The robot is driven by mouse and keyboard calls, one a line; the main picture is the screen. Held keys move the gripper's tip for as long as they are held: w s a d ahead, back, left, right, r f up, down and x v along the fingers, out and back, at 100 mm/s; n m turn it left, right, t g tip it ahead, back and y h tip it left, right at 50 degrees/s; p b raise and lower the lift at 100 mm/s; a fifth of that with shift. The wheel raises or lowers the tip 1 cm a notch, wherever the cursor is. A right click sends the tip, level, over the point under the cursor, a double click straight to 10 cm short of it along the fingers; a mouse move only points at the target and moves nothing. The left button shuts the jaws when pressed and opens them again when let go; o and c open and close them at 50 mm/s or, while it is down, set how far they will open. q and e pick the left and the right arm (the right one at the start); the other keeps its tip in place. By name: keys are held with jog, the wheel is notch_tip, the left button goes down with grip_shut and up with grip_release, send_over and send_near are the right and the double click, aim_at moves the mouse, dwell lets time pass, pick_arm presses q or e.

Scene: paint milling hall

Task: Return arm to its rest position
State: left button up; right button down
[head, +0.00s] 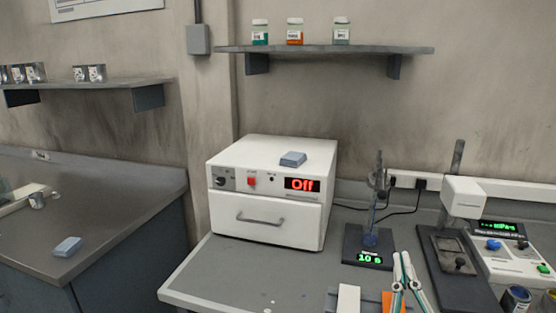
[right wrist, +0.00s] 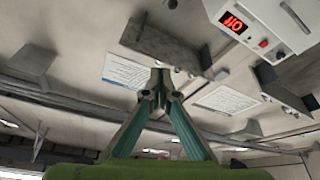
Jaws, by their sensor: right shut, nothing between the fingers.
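My right gripper (head: 402,258) shows at the lower right of the head view, over the front part of the grey bench. Its fingertips are together and hold nothing. In the right wrist view its two green-and-grey fingers (right wrist: 160,78) meet at the tips, with nothing between them. My left gripper is not in view.
A small stand (head: 367,247) reading "10 s" is behind my gripper. A white-headed device (head: 462,197) and paint cups (head: 516,298) are at right.

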jog(key=s+d+f+m+g, duration=0.15)
jog(key=f+g, duration=0.35)
jog(key=f, duration=0.7)
jog(key=s+d+f+m+g, duration=0.1)
jog(key=s+d+f+g, duration=0.3)
jog(key=f, duration=0.8)
jog(key=s+a+f+n+g+y, duration=0.2)
jog(key=s+a+f+g+y, duration=0.3)
jog(key=s+f+g, duration=0.7)
jog(key=s+a+f+t+h, duration=0.1)
jog(key=s+f, duration=0.2)
jog(key=f, duration=1.1)
jog(key=s+f, duration=0.2)
jog(key=f, duration=1.2)
jog(key=s+d+f, duration=0.2)
jog(key=s+f, duration=1.3)
jog(key=s, duration=0.2)
jog(key=shift+d+f+g+h, duration=0.3)
jog(key=shift+d+g, duration=0.1)
